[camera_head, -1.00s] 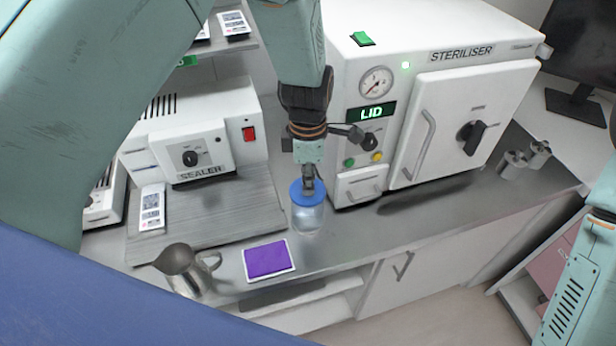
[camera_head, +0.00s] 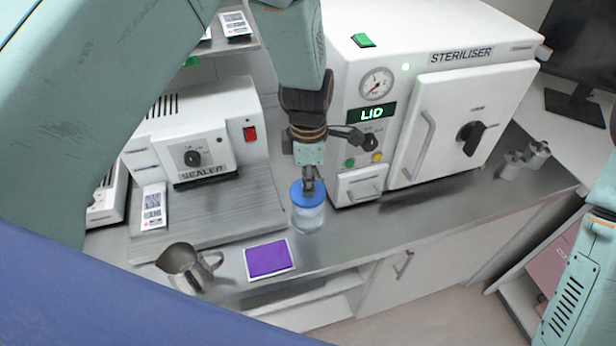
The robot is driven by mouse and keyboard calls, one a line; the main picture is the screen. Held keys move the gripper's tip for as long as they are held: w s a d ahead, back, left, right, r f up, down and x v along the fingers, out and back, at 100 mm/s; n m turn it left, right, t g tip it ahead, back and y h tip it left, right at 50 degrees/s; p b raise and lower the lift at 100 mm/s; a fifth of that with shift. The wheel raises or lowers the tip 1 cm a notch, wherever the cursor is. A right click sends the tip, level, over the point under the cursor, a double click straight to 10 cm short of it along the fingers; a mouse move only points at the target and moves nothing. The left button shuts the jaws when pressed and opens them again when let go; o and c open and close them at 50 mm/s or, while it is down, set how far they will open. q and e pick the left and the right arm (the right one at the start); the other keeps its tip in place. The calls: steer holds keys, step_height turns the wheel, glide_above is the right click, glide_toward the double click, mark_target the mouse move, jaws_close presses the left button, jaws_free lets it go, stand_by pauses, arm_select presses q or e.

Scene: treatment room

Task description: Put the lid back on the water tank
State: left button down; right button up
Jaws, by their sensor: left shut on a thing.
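My left gripper (camera_head: 309,185) comes down from above in front of the steriliser. It is shut on the blue top of a clear jar (camera_head: 308,218). The jar is upright at the worktop beside the steriliser's left front corner; I cannot tell whether its base touches the worktop. The white steriliser (camera_head: 432,115) shows the word LID on its display (camera_head: 372,113). A green block (camera_head: 363,40) sits on the steriliser's top; I cannot tell whether it is part of a tank lid. My right arm shows at the right edge, its gripper out of view.
A sealer (camera_head: 195,135) stands at the left with a pouch (camera_head: 153,206) in front. A metal jug (camera_head: 188,268) and a purple pad (camera_head: 268,259) are near the front edge. Small metal pots (camera_head: 514,165) stand at the right. Worktop right of the jar is clear.

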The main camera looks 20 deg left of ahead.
stand_by(0.7)
arm_select(q)
steer(key=c, duration=1.1)
jaws_free()
steer(key=shift+c, duration=0.2)
steer(key=o, duration=0.5)
steer(key=shift+c, duration=0.2)
